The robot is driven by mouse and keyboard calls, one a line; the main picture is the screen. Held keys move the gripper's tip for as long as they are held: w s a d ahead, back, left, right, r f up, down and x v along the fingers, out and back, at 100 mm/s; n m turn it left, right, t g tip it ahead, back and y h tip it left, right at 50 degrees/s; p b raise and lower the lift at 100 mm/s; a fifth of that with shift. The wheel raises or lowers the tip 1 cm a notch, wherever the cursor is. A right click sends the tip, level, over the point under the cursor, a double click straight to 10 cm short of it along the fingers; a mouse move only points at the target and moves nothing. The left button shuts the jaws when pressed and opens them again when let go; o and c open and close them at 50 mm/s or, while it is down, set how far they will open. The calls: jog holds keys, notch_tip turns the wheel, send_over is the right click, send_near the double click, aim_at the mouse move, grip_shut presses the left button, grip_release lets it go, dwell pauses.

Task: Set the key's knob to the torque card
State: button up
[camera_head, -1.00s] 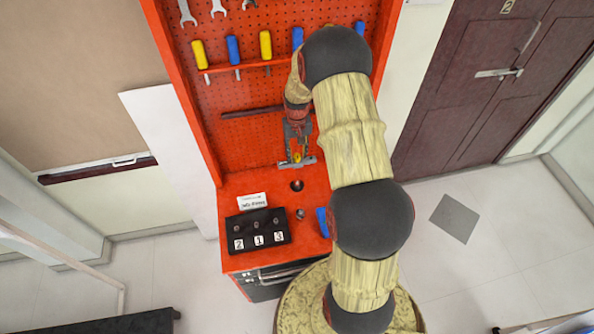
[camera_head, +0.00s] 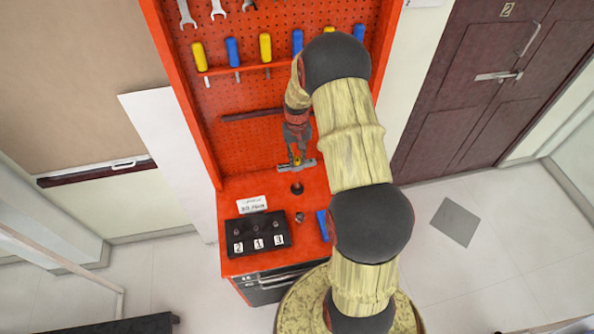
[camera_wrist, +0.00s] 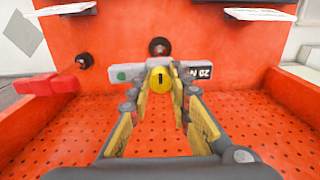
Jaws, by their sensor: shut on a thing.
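The key (camera_head: 284,168) shows as a short grey bar at the foot of the pegboard. In the wrist view the key (camera_wrist: 124,73) has a green dot at its left end and an upside-down label that seems to read "20 N" at its right. Its round yellow knob (camera_wrist: 160,80) carries a short dark mark, roughly upright in that view. My gripper (camera_wrist: 162,88) is shut on the knob, a yellow-padded finger on either side; in the head view my gripper (camera_head: 297,160) reaches down to the key. The white card (camera_head: 252,204) on the bench has print too small to read.
A black block (camera_head: 257,245) with tags 2, 1, 3 stands on the red bench, left of a dark round hole (camera_head: 297,188) and a small metal piece (camera_head: 300,217). A blue object (camera_head: 323,225) lies right. The pegboard (camera_head: 240,150) with hanging tools rises behind.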

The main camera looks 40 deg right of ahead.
dwell(0.3)
jog(key=m, duration=0.6)
jog(key=shift+b, duration=0.3)
jog(key=m, duration=0.5)
jog(key=o, duration=0.7)
jog(key=shift+o, duration=0.2)
